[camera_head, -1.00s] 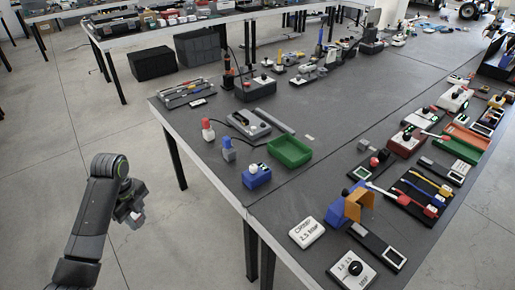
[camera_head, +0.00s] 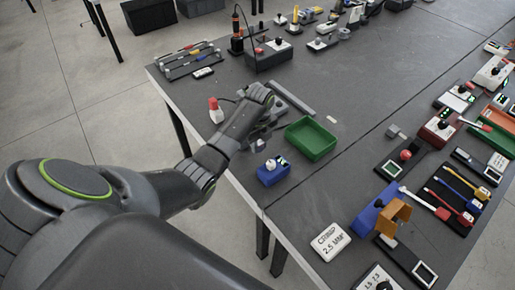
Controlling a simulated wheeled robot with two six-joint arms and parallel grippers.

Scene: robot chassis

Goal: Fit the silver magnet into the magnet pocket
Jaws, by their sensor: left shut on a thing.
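My left arm reaches in from the lower left, and my left gripper (camera_head: 264,130) is low over the table at the near end of a grey chassis plate (camera_head: 293,103). The gripper is shut; my wrist and forearm hide its fingertips and most of what it holds. The earlier frame shows a small light silver block at the fingertips, which looks like the silver magnet. The magnet pocket cannot be made out, as my arm covers part of the plate. My right gripper is not in view.
A green tray (camera_head: 311,139) lies right of the gripper, and a blue box (camera_head: 273,172) stands just below it. A red-capped bottle (camera_head: 216,112) stands left of my forearm. Tools (camera_head: 190,60) lie behind. Many devices crowd the right side; the middle strip is clear.

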